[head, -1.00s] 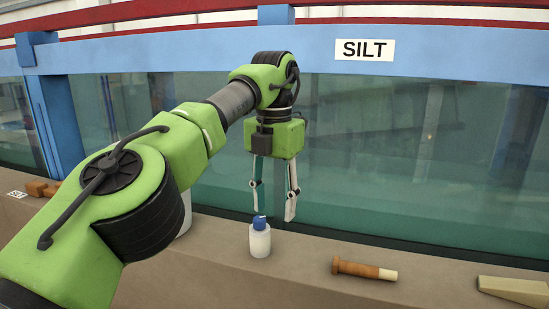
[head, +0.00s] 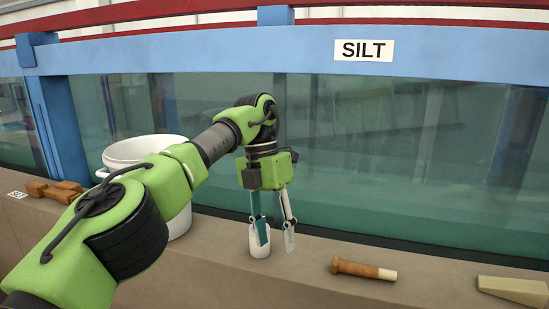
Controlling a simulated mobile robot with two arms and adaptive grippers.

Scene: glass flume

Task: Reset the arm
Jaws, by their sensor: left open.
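My left arm comes in from the left, and its left gripper (head: 275,241) points down with its fingers apart. The gripper hangs in front of a small white bottle (head: 259,246) on the ledge, and one finger covers the bottle's top, so its blue cap is hidden. I cannot tell whether the finger touches the bottle. Nothing shows between the fingers. My right gripper is not in view.
A white bucket (head: 181,222) stands on the ledge behind my arm, with brown wooden blocks (head: 58,192) to its left. A wooden-handled tool (head: 363,268) and a pale wedge (head: 514,290) lie to the right.

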